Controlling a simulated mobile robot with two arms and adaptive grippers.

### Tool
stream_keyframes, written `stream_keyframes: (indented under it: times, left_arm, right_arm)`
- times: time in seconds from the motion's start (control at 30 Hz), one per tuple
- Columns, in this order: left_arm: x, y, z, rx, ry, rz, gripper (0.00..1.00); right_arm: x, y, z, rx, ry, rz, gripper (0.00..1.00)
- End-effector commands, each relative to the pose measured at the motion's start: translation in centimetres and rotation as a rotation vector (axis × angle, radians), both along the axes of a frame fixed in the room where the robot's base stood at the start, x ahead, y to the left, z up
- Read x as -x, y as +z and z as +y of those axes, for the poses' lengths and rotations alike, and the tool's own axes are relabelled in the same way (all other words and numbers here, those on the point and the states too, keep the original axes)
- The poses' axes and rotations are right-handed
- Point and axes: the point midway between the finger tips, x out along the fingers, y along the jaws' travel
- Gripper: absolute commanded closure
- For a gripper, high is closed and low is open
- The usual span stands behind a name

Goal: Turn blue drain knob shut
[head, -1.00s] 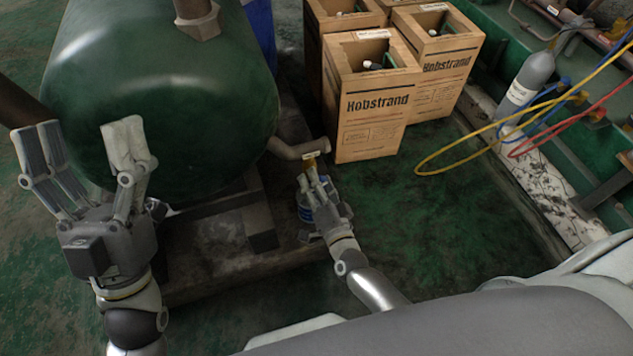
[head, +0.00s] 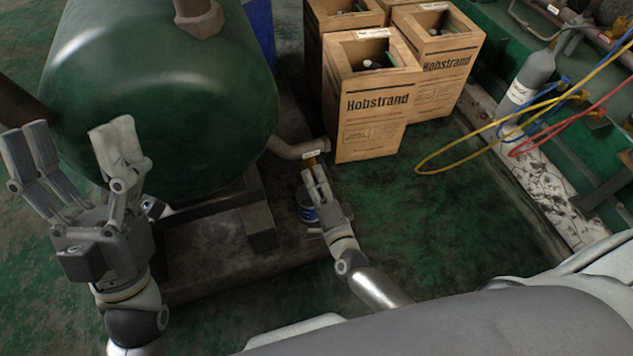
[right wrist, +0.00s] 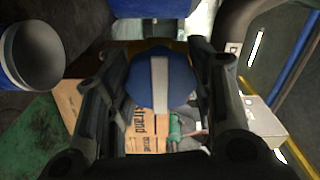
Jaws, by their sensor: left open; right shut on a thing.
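The blue drain knob (right wrist: 161,80) is round with a white stripe that stands nearly upright in the right wrist view. My right gripper (right wrist: 165,85) has one finger on each side of the knob and is shut on it. In the head view my right gripper (head: 314,175) is at the end of the drain pipe (head: 294,149) below the green tank (head: 165,100); the knob itself is hidden there by the fingers. My left gripper (head: 66,140) is open and empty in front of the tank's left side.
A grey cylinder (head: 527,80) and yellow, blue and red hoses are at the right. The green floor right of the gripper is clear.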

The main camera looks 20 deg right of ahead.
Motion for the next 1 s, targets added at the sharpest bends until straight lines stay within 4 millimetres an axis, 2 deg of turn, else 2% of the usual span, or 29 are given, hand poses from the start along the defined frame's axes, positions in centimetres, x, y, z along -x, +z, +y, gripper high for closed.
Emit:
stream_keyframes:
  times: [0.17,0.2,0.37,0.77,0.87,1.0]
  left_arm:
    - [0.0,0.1,0.0,0.000,0.000,-0.003,0.28]
    - [0.0,0.1,0.0,0.000,0.000,-0.002,0.28]
    - [0.0,0.0,0.0,0.000,0.000,-0.002,0.28]
    - [-0.1,-0.4,0.0,0.001,0.000,0.012,0.28]
    - [-0.1,-0.3,0.0,0.001,0.000,0.009,0.28]
    - [-0.1,-0.2,0.0,0.000,0.000,0.007,0.28]
  right_arm:
    - [0.0,0.0,-0.2,0.001,-0.003,-0.002,0.74]
    - [0.0,0.0,-0.2,0.001,-0.003,-0.002,0.49]
    - [0.0,0.0,-0.1,0.002,-0.002,-0.001,0.28]
    - [0.4,-0.1,-0.1,0.002,0.000,0.002,0.28]
    - [1.6,-0.1,-0.1,0.002,0.000,0.002,0.28]
    - [4.3,-0.2,-0.2,0.003,0.000,0.004,0.28]
